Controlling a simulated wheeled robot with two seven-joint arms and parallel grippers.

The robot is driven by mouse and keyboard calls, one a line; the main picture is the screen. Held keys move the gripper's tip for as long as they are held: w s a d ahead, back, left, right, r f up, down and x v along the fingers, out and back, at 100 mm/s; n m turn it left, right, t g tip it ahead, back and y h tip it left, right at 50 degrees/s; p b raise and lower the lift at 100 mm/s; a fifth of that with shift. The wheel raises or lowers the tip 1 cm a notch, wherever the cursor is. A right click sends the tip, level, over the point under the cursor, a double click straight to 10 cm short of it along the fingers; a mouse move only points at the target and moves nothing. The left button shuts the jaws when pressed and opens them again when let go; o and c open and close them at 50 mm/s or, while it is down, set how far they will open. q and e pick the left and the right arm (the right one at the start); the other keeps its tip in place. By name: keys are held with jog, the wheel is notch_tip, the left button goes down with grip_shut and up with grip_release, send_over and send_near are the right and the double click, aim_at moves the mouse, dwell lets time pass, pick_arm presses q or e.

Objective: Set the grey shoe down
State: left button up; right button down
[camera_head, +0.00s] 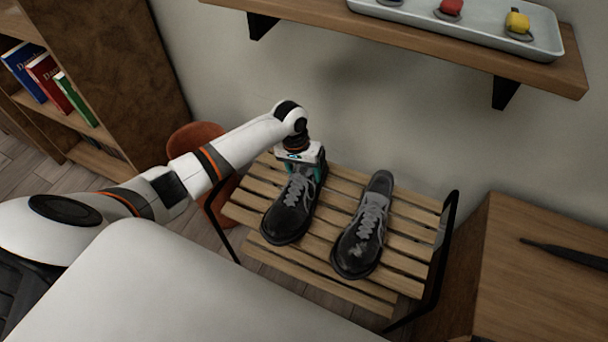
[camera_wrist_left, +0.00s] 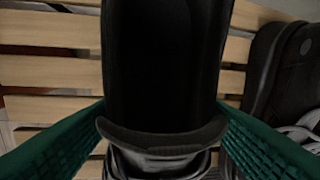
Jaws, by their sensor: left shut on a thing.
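Two dark grey shoes with grey laces are at the slatted wooden rack (camera_head: 410,245). My left gripper (camera_head: 305,172) is shut on the heel end of the left grey shoe (camera_head: 287,218), whose toe points toward the front of the rack. This shoe is on or just above the slats; I cannot tell which. In the left wrist view the held shoe's dark heel and collar (camera_wrist_left: 165,140) sit between the green fingers. The other shoe (camera_head: 362,238) stands on the slats to the right, apart from the held one. My right gripper is not in view.
A wall shelf (camera_head: 420,45) with a tray (camera_head: 455,32) of small coloured items hangs above the rack. A bookcase (camera_head: 110,60) stands at the left and a wooden cabinet (camera_head: 540,285) at the right. A reddish-brown rounded object (camera_head: 192,137) is behind my left arm.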

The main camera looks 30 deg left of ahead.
pick_arm(q)
jog(key=shift+f, duration=0.45)
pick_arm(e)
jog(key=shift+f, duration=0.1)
pick_arm(q)
jog(key=shift+f, duration=0.15)
jog(key=o, duration=1.6)
jog(key=shift+o, duration=0.2)
jog(key=r+p, duration=0.1)
jog(key=r, duration=0.2)
jog(key=shift+a+r, duration=0.2)
jog(key=r+p, duration=0.1)
jog(key=r, duration=0.1)
jog(key=a+r, duration=0.1)
jog(key=r, duration=0.2)
jog(key=r+p, duration=0.1)
jog(key=r, duration=0.1)
jog(key=shift+s+a+r+p, duration=0.1)
jog(key=shift+a+r+p, duration=0.1)
jog(key=shift+r+p, duration=0.2)
jog(key=shift+a+r, duration=0.1)
jog(key=shift+r, duration=0.35)
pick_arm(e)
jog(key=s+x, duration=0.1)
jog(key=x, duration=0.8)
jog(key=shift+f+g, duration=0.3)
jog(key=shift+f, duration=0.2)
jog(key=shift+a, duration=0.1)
